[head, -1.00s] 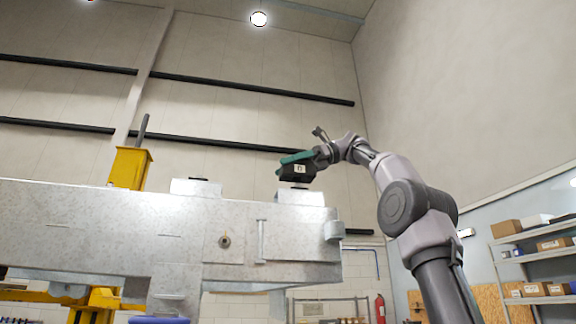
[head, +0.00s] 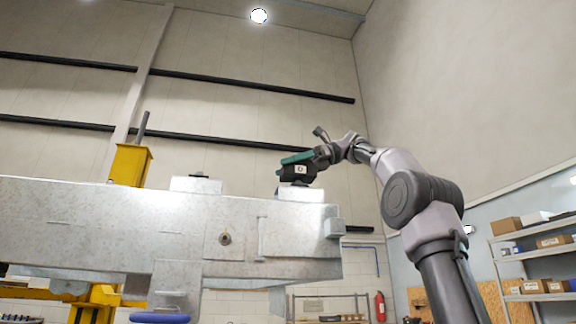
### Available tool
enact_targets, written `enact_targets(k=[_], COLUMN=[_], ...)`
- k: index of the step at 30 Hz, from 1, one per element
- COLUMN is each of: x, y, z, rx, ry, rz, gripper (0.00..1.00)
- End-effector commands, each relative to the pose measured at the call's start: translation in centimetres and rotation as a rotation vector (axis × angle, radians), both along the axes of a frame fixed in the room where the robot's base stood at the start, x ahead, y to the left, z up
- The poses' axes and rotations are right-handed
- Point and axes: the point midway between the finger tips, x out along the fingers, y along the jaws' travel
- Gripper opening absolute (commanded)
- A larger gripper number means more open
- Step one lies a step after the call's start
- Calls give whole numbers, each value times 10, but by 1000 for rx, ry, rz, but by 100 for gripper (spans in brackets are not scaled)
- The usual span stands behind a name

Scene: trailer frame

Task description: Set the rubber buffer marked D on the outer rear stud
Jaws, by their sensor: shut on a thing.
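The rubber buffer (head: 298,172) is a dark block with a small white label; the letter on it is too small to read surely. My gripper (head: 297,159), with teal fingers, is shut on the buffer. The buffer is just above or touching a raised metal pad (head: 301,193) at the right end of the trailer frame (head: 120,215); I cannot tell whether there is a gap. No stud shows there. A second raised pad (head: 196,184) stands further left on the frame.
A yellow post (head: 130,165) rises behind the frame at the left. A blue round thing (head: 160,317) is below the frame. Shelves with boxes (head: 535,255) stand at the right, and a red extinguisher (head: 380,307) is at the back.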

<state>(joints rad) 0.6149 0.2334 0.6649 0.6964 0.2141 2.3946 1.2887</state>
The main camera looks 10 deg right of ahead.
Motion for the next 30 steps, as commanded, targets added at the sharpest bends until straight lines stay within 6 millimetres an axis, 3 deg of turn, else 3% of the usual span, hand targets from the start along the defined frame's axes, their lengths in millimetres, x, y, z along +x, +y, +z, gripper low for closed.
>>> enact_targets(k=[23, 24, 25, 30], x=[0, 0, 0, 0], y=[0, -1, 0, 0], z=[-24, -23, -23, -23], rx=[1, 1, 1, 1], ry=[1, 1, 0, 0], rz=[-1, -1, -1, -1], gripper=[0, 88, 99, 100])
